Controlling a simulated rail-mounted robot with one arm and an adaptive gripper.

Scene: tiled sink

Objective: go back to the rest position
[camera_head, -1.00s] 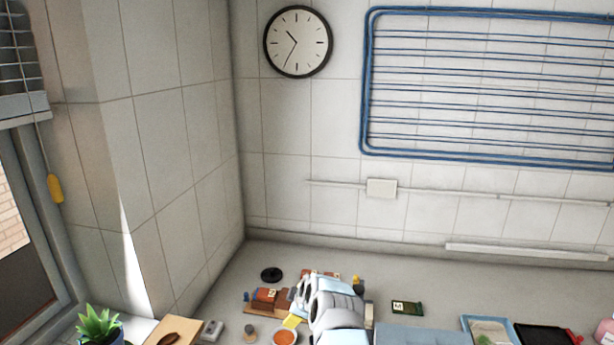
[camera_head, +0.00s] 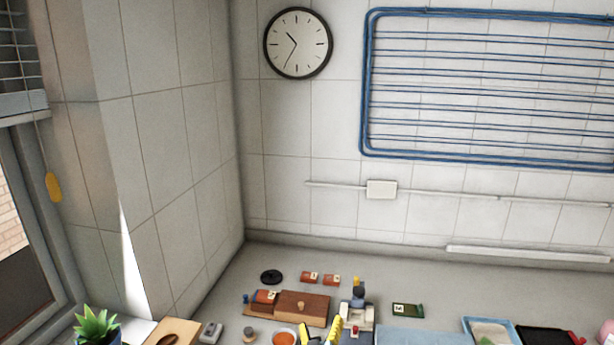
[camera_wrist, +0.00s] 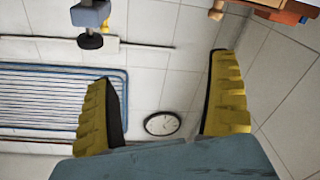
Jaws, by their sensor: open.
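My gripper (camera_head: 320,334) is at the bottom edge of the head view, its yellow fingers spread apart. In the wrist view my gripper (camera_wrist: 165,115) shows two yellow ribbed fingers wide open, with nothing between them but the far wall and the clock. In the head view the gripper is in front of a wooden box with a knob (camera_head: 303,308) and a small grey-white device (camera_head: 357,313). Most of my arm is out of the head view.
Small red blocks (camera_head: 310,277), a black disc (camera_head: 271,277), a green card (camera_head: 408,310) and an orange bowl (camera_head: 284,338) lie on the counter. A blue tray (camera_head: 490,328) and a black tray (camera_head: 546,336) stand at right. A potted plant (camera_head: 97,325) is at left.

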